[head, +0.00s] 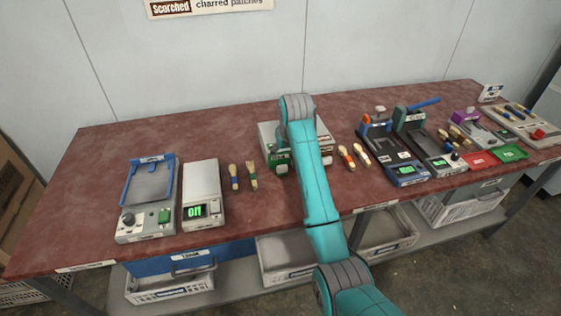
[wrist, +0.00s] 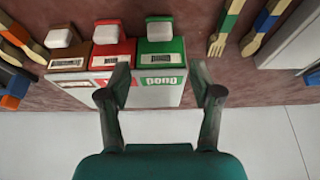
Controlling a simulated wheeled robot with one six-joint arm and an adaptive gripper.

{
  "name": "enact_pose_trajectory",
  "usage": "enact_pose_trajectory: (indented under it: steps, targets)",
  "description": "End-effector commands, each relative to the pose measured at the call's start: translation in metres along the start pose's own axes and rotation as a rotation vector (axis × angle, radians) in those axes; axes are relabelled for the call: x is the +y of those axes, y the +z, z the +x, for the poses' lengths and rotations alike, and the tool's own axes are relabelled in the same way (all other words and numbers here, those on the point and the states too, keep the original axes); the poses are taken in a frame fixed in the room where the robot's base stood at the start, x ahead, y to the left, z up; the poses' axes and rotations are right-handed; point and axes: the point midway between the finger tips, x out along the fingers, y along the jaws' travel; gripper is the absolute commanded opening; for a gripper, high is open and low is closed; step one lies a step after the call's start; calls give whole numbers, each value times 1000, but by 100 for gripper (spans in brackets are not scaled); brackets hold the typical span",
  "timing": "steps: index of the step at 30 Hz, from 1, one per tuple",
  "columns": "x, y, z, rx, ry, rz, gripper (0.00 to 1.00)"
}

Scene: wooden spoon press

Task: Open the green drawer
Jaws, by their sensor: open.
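The green drawer (wrist: 162,52) is the end one of three small drawers in a pale box; its front carries a white label and a pale knob (wrist: 160,30). It looks shut, flush with its neighbours. In the head view the green drawer (head: 279,159) shows just left of my arm, which covers much of the box (head: 268,133). My gripper (wrist: 163,82) is open and empty. In the wrist view its two fingers frame the box at the green drawer, one overlapping the red drawer's side; I cannot tell whether they touch. In the head view my arm hides the gripper.
Wooden utensils (head: 243,176) lie left of the box, others (head: 353,156) right. A white scale (head: 202,186) and several press devices (head: 392,150) stand on the red tabletop (head: 110,145).

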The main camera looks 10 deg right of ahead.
Motion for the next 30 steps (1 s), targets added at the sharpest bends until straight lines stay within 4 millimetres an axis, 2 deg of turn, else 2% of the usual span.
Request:
enact_pose_trajectory:
  steps: [12,18,23,30]
  targets:
    - [0,1,68,-3,0,0,65]
    - [0,1,93,-2,0,0,65]
    - [0,1,101,-1,0,0,65]
    - [0,1,103,0,0,0,65]
